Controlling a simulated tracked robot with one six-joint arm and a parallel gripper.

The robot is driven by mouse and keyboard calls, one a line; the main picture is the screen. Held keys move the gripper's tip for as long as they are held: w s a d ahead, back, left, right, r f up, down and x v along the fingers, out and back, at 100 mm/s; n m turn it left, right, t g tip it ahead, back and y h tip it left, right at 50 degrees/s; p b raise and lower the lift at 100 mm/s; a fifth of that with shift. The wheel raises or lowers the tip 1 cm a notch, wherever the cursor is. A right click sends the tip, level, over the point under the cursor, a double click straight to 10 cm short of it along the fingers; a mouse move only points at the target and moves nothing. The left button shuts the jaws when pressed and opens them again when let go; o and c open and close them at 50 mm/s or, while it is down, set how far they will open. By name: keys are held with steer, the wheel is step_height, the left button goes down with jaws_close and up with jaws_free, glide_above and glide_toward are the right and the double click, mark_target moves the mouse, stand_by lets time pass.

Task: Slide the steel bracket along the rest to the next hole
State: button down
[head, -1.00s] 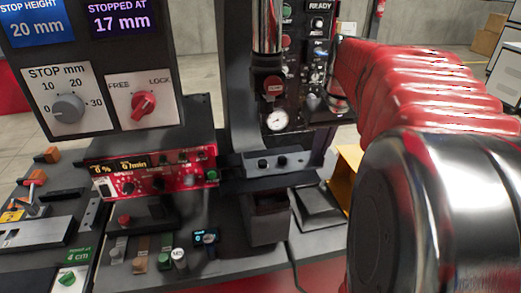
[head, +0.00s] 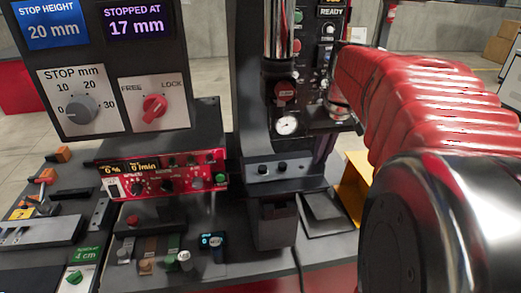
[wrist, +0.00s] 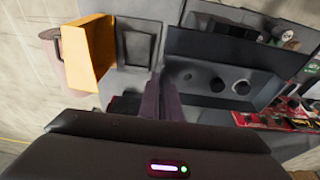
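The steel bracket (head: 300,170) is a grey angle piece with two dark round spots on its upright face. It sits on the dark rest (head: 310,186) in front of the press column. In the wrist view the bracket (wrist: 200,84) lies right of the fingers, with a third, fainter round mark near its left end. My gripper (wrist: 162,76) has its two dark fingers side by side with no clear gap, beside the bracket's near end. I cannot tell whether they touch it. In the head view my gripper (head: 323,145) points down by the bracket's right end.
A red control panel (head: 165,175) stands left of the rest. The press column (head: 252,90) rises behind the bracket. A yellow chute (head: 352,185) and a dark flat tray (head: 322,207) lie to the right. The display panel (head: 100,60) fills the upper left.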

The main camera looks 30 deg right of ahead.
steer(key=shift+w+a, duration=0.15)
steer(key=shift+a, duration=0.4)
steer(key=shift+w+a, duration=0.15)
steer(key=shift+a, duration=0.35)
stand_by(0.7)
steer(key=c, duration=1.9)
jaws_free()
steer(key=shift+r, duration=0.1)
steer(key=w+v, duration=0.1)
steer(key=v, duration=0.5)
steer(key=shift+w+d+r, duration=0.15)
steer(key=shift+d+r, duration=0.05)
steer(key=shift+r, duration=0.35)
